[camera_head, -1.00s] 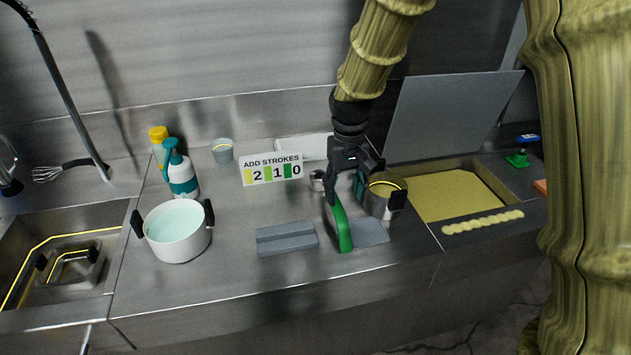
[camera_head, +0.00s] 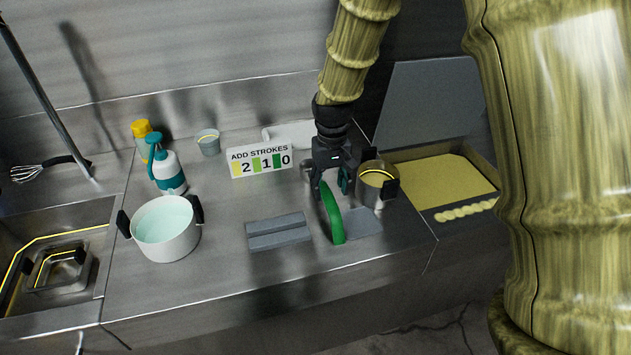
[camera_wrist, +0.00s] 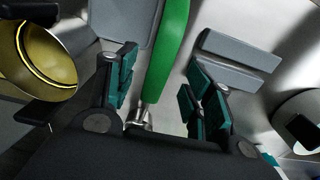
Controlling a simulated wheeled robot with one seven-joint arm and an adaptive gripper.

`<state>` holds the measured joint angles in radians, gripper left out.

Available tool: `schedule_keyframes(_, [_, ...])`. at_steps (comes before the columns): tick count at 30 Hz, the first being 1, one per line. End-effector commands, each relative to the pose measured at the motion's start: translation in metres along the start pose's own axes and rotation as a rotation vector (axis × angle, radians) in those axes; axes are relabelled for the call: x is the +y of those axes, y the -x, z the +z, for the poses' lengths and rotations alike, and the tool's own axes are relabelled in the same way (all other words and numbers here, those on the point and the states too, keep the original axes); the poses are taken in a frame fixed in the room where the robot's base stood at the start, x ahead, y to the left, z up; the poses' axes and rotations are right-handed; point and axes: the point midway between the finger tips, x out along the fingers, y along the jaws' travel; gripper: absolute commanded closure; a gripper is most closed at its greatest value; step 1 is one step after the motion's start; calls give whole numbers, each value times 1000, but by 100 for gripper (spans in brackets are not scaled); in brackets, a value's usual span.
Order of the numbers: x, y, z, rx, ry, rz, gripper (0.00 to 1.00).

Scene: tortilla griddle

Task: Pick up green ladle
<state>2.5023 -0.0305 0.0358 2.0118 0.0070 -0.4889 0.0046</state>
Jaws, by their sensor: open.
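The green ladle (camera_head: 332,213) stands on the steel counter with its curved green handle leaning toward the front, over a grey block. In the wrist view the green handle (camera_wrist: 166,50) runs between the two fingers, apart from both, and its metal part (camera_wrist: 141,113) shows below it. My gripper (camera_head: 331,187) is open, pointing down over the back end of the handle. In the wrist view my gripper (camera_wrist: 160,95) has its teal finger pads on either side of the ladle. The ladle's bowl is mostly hidden.
A steel pot with yellow contents (camera_head: 376,178) stands close right of my gripper. Grey blocks (camera_head: 278,232) lie to the left. A white pot (camera_head: 166,232), a sprayer (camera_head: 167,172) and a score sign (camera_head: 260,160) stand farther left. The griddle (camera_head: 440,182) is at right. The front counter is clear.

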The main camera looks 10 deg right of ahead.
Motion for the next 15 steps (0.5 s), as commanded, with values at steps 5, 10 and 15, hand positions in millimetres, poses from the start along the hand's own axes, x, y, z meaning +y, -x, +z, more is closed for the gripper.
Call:
schedule_keyframes(5, [0, -15, 2, -4, -1, 0, 48])
schedule_keyframes(10, [0, -33, 3, -4, -2, 0, 48])
schedule_keyframes(15, [0, -44, 2, -2, -2, 1, 48])
